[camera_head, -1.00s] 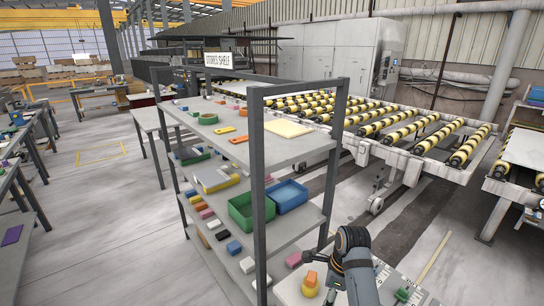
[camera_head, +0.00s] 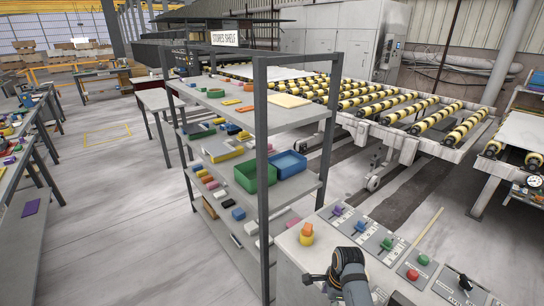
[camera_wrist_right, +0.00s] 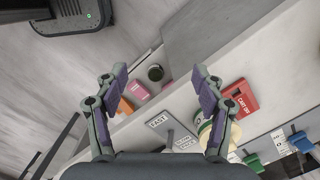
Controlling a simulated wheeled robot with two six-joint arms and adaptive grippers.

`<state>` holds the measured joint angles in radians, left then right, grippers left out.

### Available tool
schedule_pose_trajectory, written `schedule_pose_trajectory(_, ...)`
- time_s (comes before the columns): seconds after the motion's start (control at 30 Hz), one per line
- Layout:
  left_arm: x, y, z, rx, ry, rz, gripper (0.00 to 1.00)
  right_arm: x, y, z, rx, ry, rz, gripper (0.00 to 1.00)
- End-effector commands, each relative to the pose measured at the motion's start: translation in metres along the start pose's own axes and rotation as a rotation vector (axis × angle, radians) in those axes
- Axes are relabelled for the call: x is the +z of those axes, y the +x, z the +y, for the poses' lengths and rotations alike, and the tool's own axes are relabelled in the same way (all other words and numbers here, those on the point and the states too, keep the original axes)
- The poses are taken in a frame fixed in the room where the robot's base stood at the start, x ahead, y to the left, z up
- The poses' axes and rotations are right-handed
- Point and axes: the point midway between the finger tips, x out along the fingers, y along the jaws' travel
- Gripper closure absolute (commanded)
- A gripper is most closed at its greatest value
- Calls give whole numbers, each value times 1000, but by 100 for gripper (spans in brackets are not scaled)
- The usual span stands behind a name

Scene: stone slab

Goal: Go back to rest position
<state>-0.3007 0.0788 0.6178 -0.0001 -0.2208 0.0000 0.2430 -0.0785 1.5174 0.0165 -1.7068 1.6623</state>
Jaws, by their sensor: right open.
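My right gripper (camera_wrist_right: 160,84) is open in the right wrist view, its two purple-padded fingers spread wide with nothing held between them. Below it are the edge of a grey surface, a pink block (camera_wrist_right: 138,91) and an orange block (camera_wrist_right: 125,107). A red labelled plate (camera_wrist_right: 241,97) lies just right of the right finger. In the head view my right arm (camera_head: 349,272) shows at the bottom, over the near edge of a control panel (camera_head: 312,262); its gripper is not clear there. My left gripper is not in view.
The stores shelf (camera_head: 262,180) stands close ahead, holding coloured blocks, a green bin (camera_head: 254,176) and a blue bin (camera_head: 288,164). The control panel has several levers and buttons. A roller conveyor (camera_head: 400,125) is behind at right. Open floor (camera_head: 110,215) lies at left.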

Motion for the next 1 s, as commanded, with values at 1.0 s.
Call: schedule_pose_trajectory(1.0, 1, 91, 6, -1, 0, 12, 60, -180, 415, 409, 92, -1668, 172, 31)
